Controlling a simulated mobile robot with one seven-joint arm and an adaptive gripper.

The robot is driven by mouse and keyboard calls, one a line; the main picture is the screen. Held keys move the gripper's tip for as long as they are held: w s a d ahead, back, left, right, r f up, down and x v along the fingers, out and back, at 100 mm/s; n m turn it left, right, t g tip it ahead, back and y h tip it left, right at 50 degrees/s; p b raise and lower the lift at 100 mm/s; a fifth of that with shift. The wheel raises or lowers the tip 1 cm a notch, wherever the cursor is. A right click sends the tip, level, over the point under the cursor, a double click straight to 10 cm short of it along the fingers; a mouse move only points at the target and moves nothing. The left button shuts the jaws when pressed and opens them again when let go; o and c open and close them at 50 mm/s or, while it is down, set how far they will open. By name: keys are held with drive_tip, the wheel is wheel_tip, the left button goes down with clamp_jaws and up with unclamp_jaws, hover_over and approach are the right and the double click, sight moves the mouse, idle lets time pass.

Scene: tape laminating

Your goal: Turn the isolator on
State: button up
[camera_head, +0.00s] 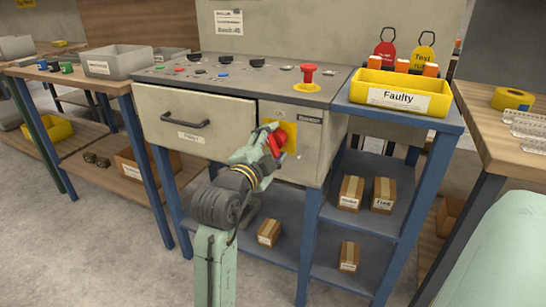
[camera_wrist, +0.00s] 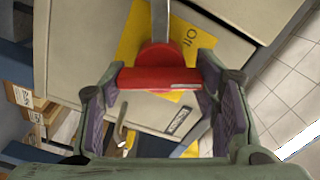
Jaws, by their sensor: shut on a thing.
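The isolator is a red rotary handle (camera_head: 277,143) on a yellow plate (camera_head: 291,137), on the front of the grey machine cabinet. My gripper (camera_head: 268,142) reaches it from the front and covers part of it. In the wrist view, the red handle (camera_wrist: 158,79) lies across the picture between my gripper's two fingers (camera_wrist: 162,84), which are shut on its ends. The yellow plate (camera_wrist: 143,38) behind it carries dark lettering, partly hidden, that seems to read "Off". In the head view the handle looks tilted.
A drawer with a dark handle (camera_head: 185,122) is left of the isolator. A red mushroom button (camera_head: 309,73) and several small buttons are on the panel above. A yellow "Faulty" bin (camera_head: 400,92) stands right, on a blue shelf unit holding small boxes (camera_head: 350,192).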

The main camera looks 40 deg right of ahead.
drive_tip(key=m+b, duration=0.3)
drive_tip(key=shift+f, duration=0.25)
drive_tip(key=shift+m+b, duration=0.65)
drive_tip(key=shift+m, duration=0.25)
drive_tip(key=shift+r, duration=0.1)
drive_tip(key=o, duration=1.7)
drive_tip(key=v, duration=1.2)
drive_tip(key=shift+r, duration=0.1)
